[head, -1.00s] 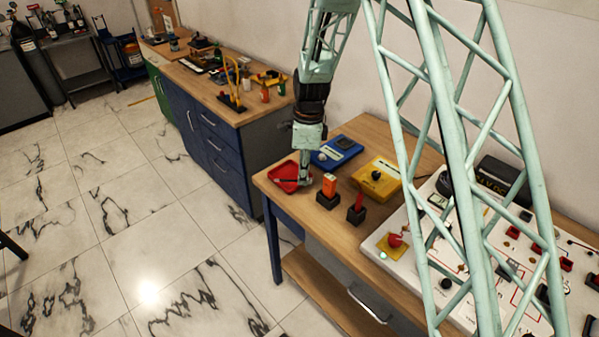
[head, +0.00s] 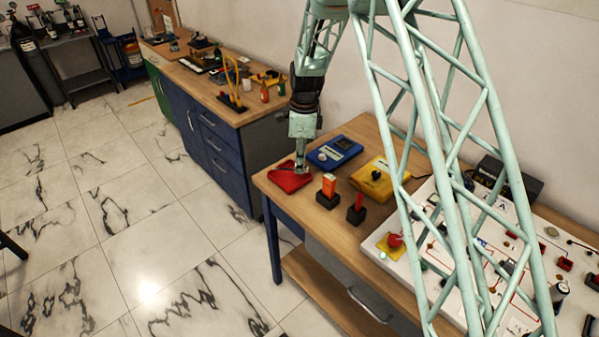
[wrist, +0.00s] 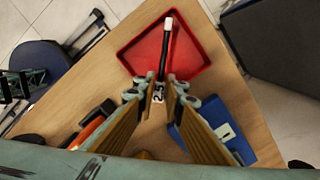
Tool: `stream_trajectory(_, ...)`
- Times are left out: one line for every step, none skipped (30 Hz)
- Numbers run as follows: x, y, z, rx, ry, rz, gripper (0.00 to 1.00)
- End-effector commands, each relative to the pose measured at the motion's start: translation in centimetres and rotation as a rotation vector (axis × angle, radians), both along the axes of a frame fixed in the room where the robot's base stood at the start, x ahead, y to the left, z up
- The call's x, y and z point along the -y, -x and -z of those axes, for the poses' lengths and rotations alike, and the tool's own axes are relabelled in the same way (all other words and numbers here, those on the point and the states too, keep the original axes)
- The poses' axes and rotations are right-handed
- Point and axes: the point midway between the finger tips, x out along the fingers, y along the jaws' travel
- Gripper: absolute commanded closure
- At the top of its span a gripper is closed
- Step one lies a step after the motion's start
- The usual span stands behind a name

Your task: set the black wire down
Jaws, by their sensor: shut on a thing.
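My gripper (wrist: 160,88) is shut on the black wire (wrist: 164,55) near its white label marked 2.5. The wire points away from the fingers across the red tray (wrist: 203,62), and its white end is near the tray's far rim. I cannot tell whether the wire touches the tray floor. In the head view, my gripper (head: 302,171) is at the right side of the red tray (head: 287,181).
Holders with an orange item (head: 329,186) and a red item (head: 357,207) are in front. The tray is near the bench's left edge.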

Motion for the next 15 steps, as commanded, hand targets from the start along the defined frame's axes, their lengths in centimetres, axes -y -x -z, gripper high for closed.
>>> stream_trajectory(0.0,-0.3,0.1,0.0,0.0,0.0,0.99)
stream_trajectory(0.0,-0.2,0.5,-0.003,0.001,0.0,0.99)
stream_trajectory(0.0,-0.2,1.0,-0.003,0.001,0.0,0.99)
stream_trajectory(0.0,-0.2,1.3,-0.003,0.001,0.0,0.99)
stream_trajectory(0.0,-0.2,1.6,-0.003,0.001,0.0,0.99)
stream_trajectory(0.0,-0.2,2.0,-0.003,0.001,0.0,0.99)
stream_trajectory(0.0,-0.2,2.3,-0.002,0.001,0.0,0.99)
stream_trajectory(0.0,-0.2,2.6,-0.002,0.001,0.0,0.99)
stream_trajectory(0.0,-0.2,2.9,-0.001,0.001,0.0,0.99)
stream_trajectory(0.0,-0.2,3.2,-0.001,0.0,0.0,0.99)
stream_trajectory(0.0,-0.2,3.3,-0.001,0.0,0.0,0.99)
stream_trajectory(0.0,-0.2,3.5,-0.001,0.0,0.0,0.99)
stream_trajectory(0.0,-0.2,3.5,-0.001,0.0,0.0,0.99)
stream_trajectory(0.0,-0.3,3.6,0.0,0.0,0.0,0.99)
stream_trajectory(0.0,-0.3,3.6,0.0,0.0,0.0,0.99)
